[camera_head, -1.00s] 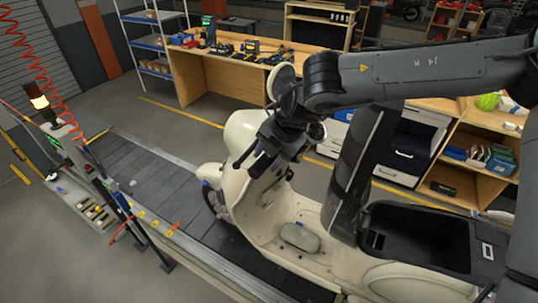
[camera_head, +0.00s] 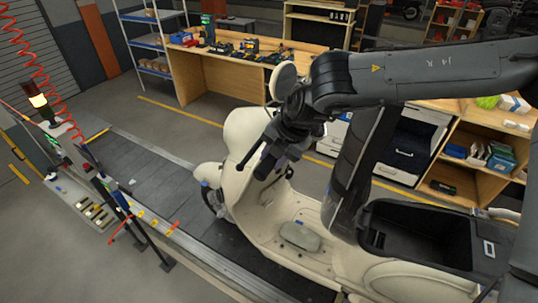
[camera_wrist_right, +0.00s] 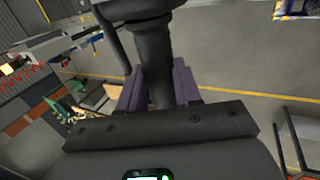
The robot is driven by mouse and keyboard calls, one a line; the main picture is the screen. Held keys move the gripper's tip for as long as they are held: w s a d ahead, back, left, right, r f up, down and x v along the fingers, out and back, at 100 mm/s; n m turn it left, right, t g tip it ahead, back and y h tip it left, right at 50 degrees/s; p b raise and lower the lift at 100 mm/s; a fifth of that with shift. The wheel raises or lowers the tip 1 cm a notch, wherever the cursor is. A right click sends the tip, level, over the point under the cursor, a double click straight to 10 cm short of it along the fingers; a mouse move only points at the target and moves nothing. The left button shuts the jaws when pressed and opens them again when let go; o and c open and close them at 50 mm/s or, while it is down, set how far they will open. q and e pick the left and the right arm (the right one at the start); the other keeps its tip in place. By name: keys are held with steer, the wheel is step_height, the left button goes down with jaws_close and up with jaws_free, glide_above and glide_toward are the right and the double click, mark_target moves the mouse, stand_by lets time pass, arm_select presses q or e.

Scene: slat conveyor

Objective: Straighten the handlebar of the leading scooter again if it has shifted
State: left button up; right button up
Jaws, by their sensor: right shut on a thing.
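The cream scooter (camera_head: 236,194) stands on the slat conveyor with its front toward the left in the head view. Its handlebar is mostly hidden behind my right wrist and gripper; one dark grip end (camera_head: 246,162) sticks out to the lower left. A round mirror (camera_head: 283,80) rises above it. My right gripper (camera_head: 285,145) is at the handlebar. In the right wrist view, the purple-padded fingers (camera_wrist_right: 158,88) close on both sides of a dark cylindrical grip (camera_wrist_right: 154,55). My left gripper is not in view.
The conveyor's bare slats (camera_head: 125,165) lie to the left of the scooter. A workbench (camera_head: 220,75) with tools and wooden shelving (camera_head: 468,160) stand behind.

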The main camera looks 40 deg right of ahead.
steer(key=o, duration=1.1)
steer(key=shift+s+d+f, duration=0.1)
steer(key=shift+s, duration=0.05)
steer(key=shift+o, duration=0.2)
